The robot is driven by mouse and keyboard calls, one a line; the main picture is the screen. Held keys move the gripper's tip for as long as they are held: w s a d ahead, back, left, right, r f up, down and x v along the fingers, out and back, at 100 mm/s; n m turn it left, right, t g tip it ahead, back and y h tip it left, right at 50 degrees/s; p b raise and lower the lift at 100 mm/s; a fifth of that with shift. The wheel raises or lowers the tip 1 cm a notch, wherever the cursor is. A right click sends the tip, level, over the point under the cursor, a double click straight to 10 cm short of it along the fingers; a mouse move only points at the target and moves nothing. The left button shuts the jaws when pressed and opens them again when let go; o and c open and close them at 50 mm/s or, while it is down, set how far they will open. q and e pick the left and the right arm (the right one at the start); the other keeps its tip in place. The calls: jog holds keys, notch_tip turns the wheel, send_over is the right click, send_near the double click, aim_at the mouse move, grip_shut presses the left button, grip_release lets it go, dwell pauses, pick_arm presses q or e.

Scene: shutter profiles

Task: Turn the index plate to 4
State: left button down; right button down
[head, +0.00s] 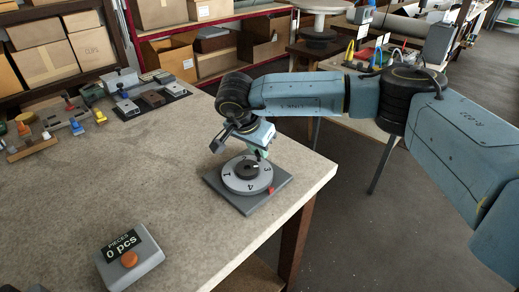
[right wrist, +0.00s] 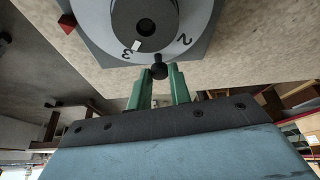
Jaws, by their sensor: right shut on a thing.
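The index plate (head: 236,183) is a pale grey disc with a dark hub, on a square grey base (head: 225,199) near the table's right edge. In the head view the numbers 1, 4 and 3 show on it. A red pointer (head: 270,190) sits at the disc's rim on the lower right, between the 4 and the 3. In the right wrist view the red pointer (right wrist: 67,23) is at the left, and 3 and 2 show. My right gripper (right wrist: 159,76) has its green fingers shut on a small black knob (right wrist: 160,71) at the disc's rim, between 3 and 2. My left gripper is out of view.
A grey counter box (head: 130,258) reading "0 pcs" with an orange button stands at the table's front. Trays with coloured clamps and parts (head: 70,120) lie at the back left. The table's middle is clear. Shelves with cardboard boxes (head: 47,62) stand behind.

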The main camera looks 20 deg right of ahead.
aim_at(247, 169)
jog(key=shift+w+a+n+t+y+b, duration=0.15)
jog(key=shift+w+a+n+t, duration=0.1)
jog(key=shift+n, duration=0.5)
jog(key=shift+w+a+n+t+y+b, duration=0.1)
jog(key=shift+w+n+t+y, duration=0.1)
jog(key=shift+n, duration=0.5)
jog(key=shift+w+a+n+t+y+b, duration=0.15)
jog(key=shift+w+a+n+t, duration=0.1)
jog(key=shift+n, duration=0.5)
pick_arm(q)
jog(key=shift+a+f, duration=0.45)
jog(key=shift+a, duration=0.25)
pick_arm(e)
jog(key=shift+w+a+n+y, duration=0.15)
jog(key=shift+a+n+y, duration=0.15)
jog(key=shift+n, duration=0.7)
jog(key=shift+a+n+t, duration=0.15)
jog(key=shift+n+t, duration=0.15)
jog(key=shift+n, duration=0.1)
jog(key=c, duration=1.3)
grip_release()
jog(key=shift+r, duration=0.1)
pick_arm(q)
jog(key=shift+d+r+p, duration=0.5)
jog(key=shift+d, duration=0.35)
pick_arm(e)
jog(key=v, duration=1.3)
